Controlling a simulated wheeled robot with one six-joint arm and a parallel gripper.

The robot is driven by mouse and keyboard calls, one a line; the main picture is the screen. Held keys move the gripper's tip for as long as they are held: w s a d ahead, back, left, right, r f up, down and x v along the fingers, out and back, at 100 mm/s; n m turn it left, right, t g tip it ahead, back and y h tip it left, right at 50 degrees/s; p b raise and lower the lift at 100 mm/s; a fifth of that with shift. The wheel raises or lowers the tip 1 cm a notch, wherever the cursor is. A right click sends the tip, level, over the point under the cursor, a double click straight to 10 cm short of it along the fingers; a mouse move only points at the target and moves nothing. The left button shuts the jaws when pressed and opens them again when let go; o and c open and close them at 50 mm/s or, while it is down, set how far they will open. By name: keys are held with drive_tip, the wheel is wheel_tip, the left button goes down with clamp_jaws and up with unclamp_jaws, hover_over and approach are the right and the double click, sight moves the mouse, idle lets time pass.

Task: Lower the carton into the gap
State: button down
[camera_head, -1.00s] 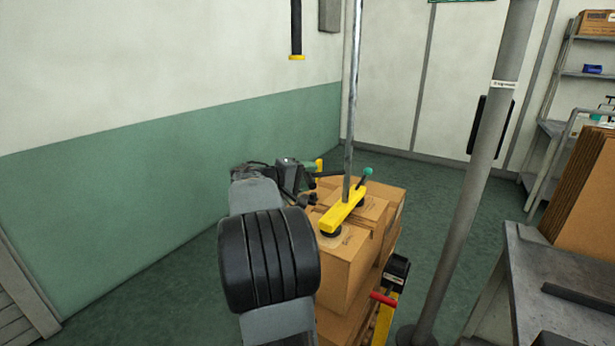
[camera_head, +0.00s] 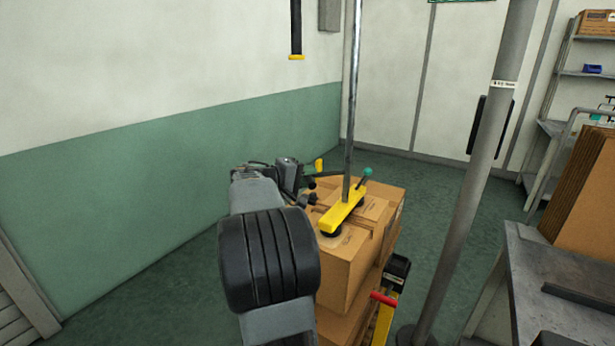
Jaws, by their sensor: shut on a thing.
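A yellow vacuum lifter bar (camera_head: 343,213) with dark suction cups rests on the top of a brown carton (camera_head: 345,262). The carton is level among other cartons (camera_head: 383,198) in a stack. The gap itself and the carton's lower edges are hard to make out from here. My gripper (camera_head: 308,190) is at the left of the lifter's mast, beside the far left edge of the cartons. It is shut on the lifter's dark handle; the jaws are small and partly hidden by my arm.
The lifter's steel mast (camera_head: 352,100) rises above the cartons. A grey post (camera_head: 464,190) stands to the right, near a yellow pallet truck handle (camera_head: 385,318) with a red grip. A grey bench (camera_head: 560,265) is at right. Green floor lies open behind the stack.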

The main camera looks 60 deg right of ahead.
wheel_tip(320, 180, down, 9)
drive_tip(key=b, duration=0.8)
drive_tip(key=shift+r, duration=0.3)
drive_tip(key=c, duration=1)
unclamp_jaws()
drive_tip(key=p+v, duration=0.1)
drive_tip(key=v, duration=1.3)
drive_tip(key=shift+d+r, duration=0.1)
